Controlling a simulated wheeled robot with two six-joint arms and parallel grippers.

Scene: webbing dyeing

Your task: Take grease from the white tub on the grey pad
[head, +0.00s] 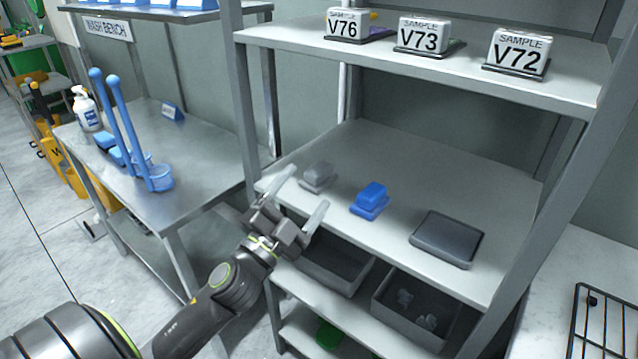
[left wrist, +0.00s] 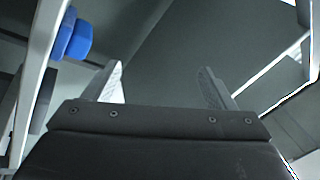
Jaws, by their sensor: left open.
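A dark grey flat pad (head: 446,240) lies on the middle shelf at the right, with nothing on top of it. I see no white tub in either view. My left gripper (head: 303,194) is open and empty at the shelf's front left edge, its two pale fingers spread apart. It is left of the pad, with the blue block between them in the picture. In the left wrist view the open fingers (left wrist: 161,80) also show with nothing between them. My right gripper is not in view.
On the middle shelf (head: 430,185) are a grey block (head: 318,175) and a blue block (head: 370,199). Sample blocks (head: 423,37) stand above; grey bins (head: 415,308) sit below. The wash bench (head: 200,150) is left; a black wire rack (head: 604,325) is lower right.

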